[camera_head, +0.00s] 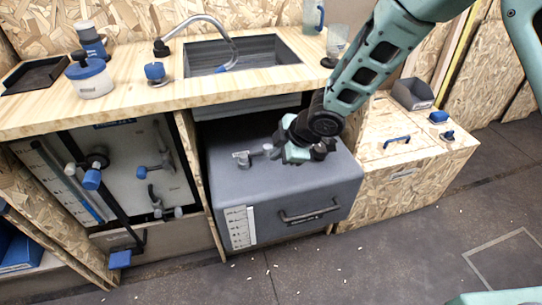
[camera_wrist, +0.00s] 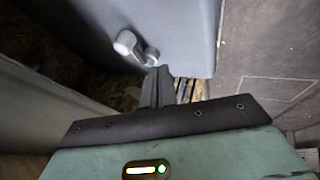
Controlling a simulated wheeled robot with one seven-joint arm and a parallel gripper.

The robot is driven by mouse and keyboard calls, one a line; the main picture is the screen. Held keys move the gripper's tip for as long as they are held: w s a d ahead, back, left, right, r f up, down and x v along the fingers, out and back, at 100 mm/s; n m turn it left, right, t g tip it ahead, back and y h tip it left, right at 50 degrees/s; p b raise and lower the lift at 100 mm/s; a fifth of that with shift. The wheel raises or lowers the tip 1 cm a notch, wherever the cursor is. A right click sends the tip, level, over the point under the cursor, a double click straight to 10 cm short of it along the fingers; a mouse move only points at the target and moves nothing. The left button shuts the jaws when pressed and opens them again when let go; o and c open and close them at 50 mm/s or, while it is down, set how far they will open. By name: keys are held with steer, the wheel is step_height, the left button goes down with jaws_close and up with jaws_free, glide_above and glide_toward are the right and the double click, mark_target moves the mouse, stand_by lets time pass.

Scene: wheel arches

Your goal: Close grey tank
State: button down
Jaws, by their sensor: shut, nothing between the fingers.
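The grey tank (camera_head: 225,180) is a big box under the sink counter, sticking out at the front, with a dark handle and a white level scale on its front face. A small grey valve (camera_head: 243,159) sits on its top. My gripper (camera_head: 281,143) is low over the tank's top, just right of the valve. In the wrist view the fingers (camera_wrist: 166,75) are together and empty. The valve (camera_wrist: 127,42) shows just beyond and left of the fingertips, against the tank (camera_wrist: 185,25); whether they touch is unclear. My gripper hides part of the tank's top.
The wooden counter (camera_head: 140,105) with a sink and tap overhangs the tank's back. A panel with pipes and blue-handled valves (camera_head: 92,179) is at left. A wooden box (camera_head: 400,185) with blue handles stands close at right. The floor (camera_head: 400,260) in front is mostly clear.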

steer(key=s+d+f+m+y+b, duration=0.35)
steer(key=s+m+b, duration=0.2)
steer(key=m, duration=0.65)
steer(key=d+m+t+y+b, duration=0.2)
steer(key=m+t+b, duration=0.15)
steer(key=m, duration=0.65)
steer(key=m+t+h+b, duration=0.1)
steer(key=m+t+b, duration=0.2)
steer(key=m, duration=0.5)
glide_above(278, 169)
steer(key=s, duration=0.1)
steer(key=shift+d+f, duration=0.2)
steer(key=shift+f, duration=0.25)
steer(key=shift+d+f, duration=0.2)
steer(key=shift+f, duration=0.25)
steer(key=shift+w+a, duration=0.4)
steer(key=shift+w, duration=0.05)
